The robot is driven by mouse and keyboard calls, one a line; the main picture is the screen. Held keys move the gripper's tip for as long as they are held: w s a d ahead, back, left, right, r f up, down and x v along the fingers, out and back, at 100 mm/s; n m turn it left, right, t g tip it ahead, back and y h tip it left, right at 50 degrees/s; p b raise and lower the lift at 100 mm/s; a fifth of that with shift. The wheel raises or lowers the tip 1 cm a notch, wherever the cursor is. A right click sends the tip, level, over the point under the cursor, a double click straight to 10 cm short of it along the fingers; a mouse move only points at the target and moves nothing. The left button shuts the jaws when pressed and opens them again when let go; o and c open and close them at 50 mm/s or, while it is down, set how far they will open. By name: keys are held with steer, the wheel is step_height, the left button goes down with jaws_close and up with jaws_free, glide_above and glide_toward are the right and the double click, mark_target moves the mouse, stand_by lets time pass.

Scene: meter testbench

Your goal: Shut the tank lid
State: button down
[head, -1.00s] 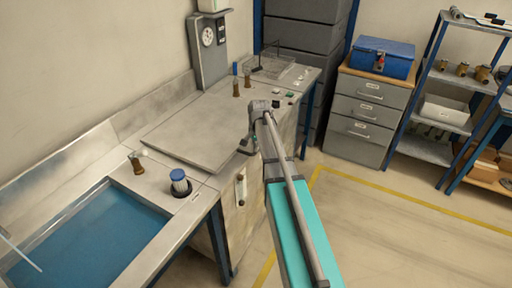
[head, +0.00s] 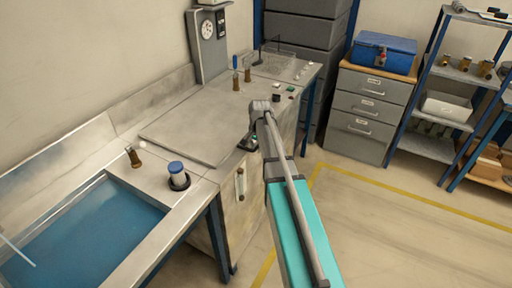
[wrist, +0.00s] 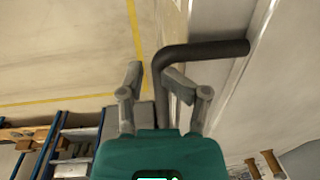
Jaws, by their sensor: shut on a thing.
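The tank lid (head: 195,128) is a wide flat grey plate. In the head view it lies about level with the bench top, right of the open blue water basin (head: 85,225). I cannot tell if a small gap is left under it. My gripper (wrist: 154,82) is shut on a dark bent handle bar (wrist: 205,50), with a finger on each side of one leg. In the head view my gripper (head: 249,141) is at the lid's front right edge, mostly hidden by my arm. How the bar joins the lid is hidden.
Drawers (head: 366,108) and a shelf (head: 445,110) stand right. The floor there is clear.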

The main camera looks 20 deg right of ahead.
steer(key=shift+s+d+r, duration=0.1)
steer(key=shift+s+d, duration=0.05)
steer(key=shift+s, duration=0.2)
step_height(320, 180, up, 4)
steer(key=p, duration=0.4)
step_height(320, 180, up, 10)
steer(key=s+d+p, duration=0.1)
steer(key=p, duration=0.8)
steer(key=shift+s+d+f+p, duration=0.15)
steer(key=shift+d+f+p, duration=0.1)
steer(key=shift+p, duration=0.1)
steer(key=shift+a, duration=0.1)
steer(key=s+a+n+g, duration=0.1)
steer(key=s+a+n, duration=0.9)
steer(key=s+a, duration=0.8)
steer(key=shift+s+f+h+b, duration=0.4)
steer(key=shift+s+f+b, duration=0.05)
steer(key=shift+s, duration=0.25)
steer(key=c, duration=1.4)
jaws_free()
